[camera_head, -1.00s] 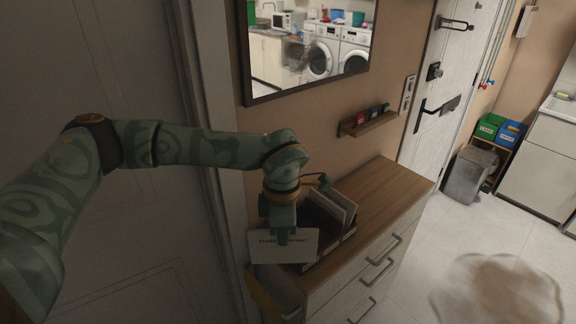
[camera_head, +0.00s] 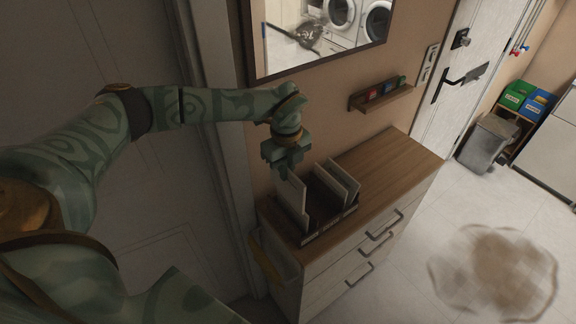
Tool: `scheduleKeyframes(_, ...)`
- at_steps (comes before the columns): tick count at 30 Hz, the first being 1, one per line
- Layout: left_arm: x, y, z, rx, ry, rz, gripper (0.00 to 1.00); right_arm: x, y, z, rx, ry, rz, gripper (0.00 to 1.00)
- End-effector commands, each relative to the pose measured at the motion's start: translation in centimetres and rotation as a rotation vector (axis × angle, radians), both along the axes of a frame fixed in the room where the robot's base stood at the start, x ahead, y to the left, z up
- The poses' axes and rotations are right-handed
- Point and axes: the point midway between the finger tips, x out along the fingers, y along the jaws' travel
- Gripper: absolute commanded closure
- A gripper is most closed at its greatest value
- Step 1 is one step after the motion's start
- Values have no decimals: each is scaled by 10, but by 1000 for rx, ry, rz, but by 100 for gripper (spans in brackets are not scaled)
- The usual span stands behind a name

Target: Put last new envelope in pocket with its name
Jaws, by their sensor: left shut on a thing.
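My left gripper (camera_head: 286,172) is at the left end of the dresser, shut on the top edge of a white envelope (camera_head: 293,203). The envelope stands nearly upright, with its face turned away to a steep angle, so its writing cannot be read. Its lower part is at the left end of a dark sorter (camera_head: 327,229) with pockets. I cannot tell how deep it sits in the pocket. Other pale envelopes (camera_head: 341,180) stand in the right part of the sorter. The name labels on the sorter's front are too small to read. My right gripper is not in view.
The sorter stands on a wooden-topped dresser (camera_head: 395,165) with free room on its right. A small wall shelf (camera_head: 381,98) and a mirror hang above. A yellow item (camera_head: 265,262) hangs at the dresser's left side. A brown stain (camera_head: 495,272) marks the floor.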

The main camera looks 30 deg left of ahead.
Motion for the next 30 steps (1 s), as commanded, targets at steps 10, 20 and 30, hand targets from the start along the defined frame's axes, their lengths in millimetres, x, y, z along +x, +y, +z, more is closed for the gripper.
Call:
scheduleKeyframes(10, 0, 0, -33, -1, 1, -3, 100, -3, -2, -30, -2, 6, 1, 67)
scheduleKeyframes(20, -1, 0, -64, 0, 2, -3, 100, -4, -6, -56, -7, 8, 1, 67)
scheduleKeyframes(30, 0, 0, -96, 0, 1, -3, 100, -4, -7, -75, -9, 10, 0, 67)
